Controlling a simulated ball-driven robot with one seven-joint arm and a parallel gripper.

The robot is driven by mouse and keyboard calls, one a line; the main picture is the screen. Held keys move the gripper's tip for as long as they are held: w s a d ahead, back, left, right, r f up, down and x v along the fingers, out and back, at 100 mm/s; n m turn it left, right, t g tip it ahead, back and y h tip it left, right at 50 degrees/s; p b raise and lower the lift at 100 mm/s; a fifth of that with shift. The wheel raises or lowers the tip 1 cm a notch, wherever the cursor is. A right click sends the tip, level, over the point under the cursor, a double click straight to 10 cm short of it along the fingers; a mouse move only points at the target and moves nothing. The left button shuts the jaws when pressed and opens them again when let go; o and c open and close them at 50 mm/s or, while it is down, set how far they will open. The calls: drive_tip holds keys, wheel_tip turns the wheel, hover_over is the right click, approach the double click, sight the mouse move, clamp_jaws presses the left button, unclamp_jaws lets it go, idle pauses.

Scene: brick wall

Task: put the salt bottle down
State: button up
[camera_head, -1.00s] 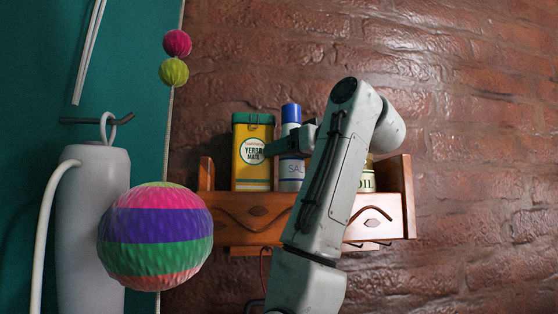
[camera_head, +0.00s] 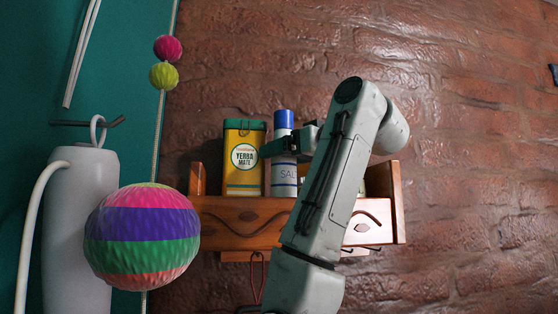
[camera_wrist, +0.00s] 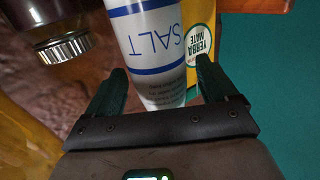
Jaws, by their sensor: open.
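The salt bottle (camera_head: 285,171), white with a blue cap and blue bands, stands upright on the wooden wall shelf (camera_head: 240,217), just right of the yellow yerba mate tin (camera_head: 243,180). My gripper (camera_head: 284,147) is at the bottle's upper part, with a dark green finger crossing in front of it. In the wrist view my gripper (camera_wrist: 163,86) is open, one finger on each side of the salt bottle (camera_wrist: 148,45). A small gap shows at the left finger; contact on the right is unclear. The bottle's base is hidden behind the shelf front.
The yerba mate tin is close beside the right finger in the wrist view (camera_wrist: 201,40). A dark jar with a metal cap (camera_wrist: 62,48) is at upper left there. A striped ball (camera_head: 142,237) hangs left of the shelf. Brick wall lies behind.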

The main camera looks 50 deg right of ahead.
drive_tip(key=s+b, duration=0.2)
drive_tip(key=s, duration=0.3)
drive_tip(key=shift+s+f+b, duration=0.15)
drive_tip(key=shift+s+b, duration=0.15)
drive_tip(key=shift+s, duration=0.05)
drive_tip(key=shift+s+r+b, duration=0.2)
drive_tip(key=shift+s+b, duration=0.85)
drive_tip(key=shift+b, duration=0.35)
drive_tip(key=shift+s+r+b, duration=0.15)
drive_tip(key=shift+s+b, duration=0.85)
drive_tip(key=shift+b, duration=0.4)
